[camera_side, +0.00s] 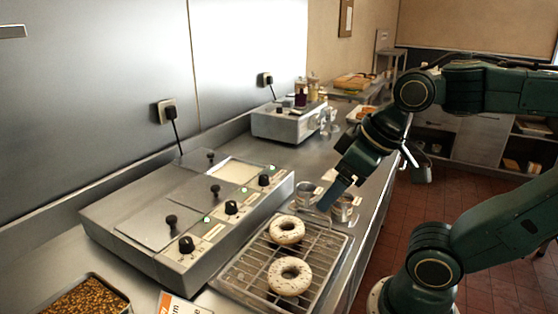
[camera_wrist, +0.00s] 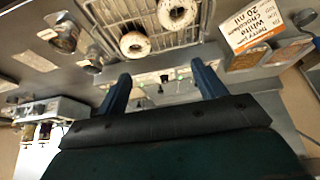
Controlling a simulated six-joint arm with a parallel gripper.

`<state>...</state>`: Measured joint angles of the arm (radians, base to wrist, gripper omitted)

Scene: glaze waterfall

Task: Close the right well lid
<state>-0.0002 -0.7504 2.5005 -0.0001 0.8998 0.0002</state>
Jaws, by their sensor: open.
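The steel glaze warmer (camera_side: 130,240) has three wells in a row. The far well, rightmost in the side view, shows pale cream glaze (camera_side: 238,170). Its flat grey lid (camera_side: 190,158), with a black knob (camera_side: 210,155), lies back toward the wall and leaves the front of the well uncovered. The middle lid (camera_side: 190,197) and the near lid (camera_side: 145,228) lie flat over their wells. My gripper (camera_side: 332,196) is open and empty, pointing down beyond the wire rack, to the right of the warmer and apart from it. Both blue fingers show spread in the wrist view (camera_wrist: 162,87).
A wire rack (camera_side: 245,262) with two glazed donuts stands in front of the warmer. Metal cups (camera_side: 345,208) stand near my gripper. A tray of nuts (camera_side: 90,300) and a sign (camera_side: 180,304) are at the near end. A second appliance (camera_side: 285,124) stands behind.

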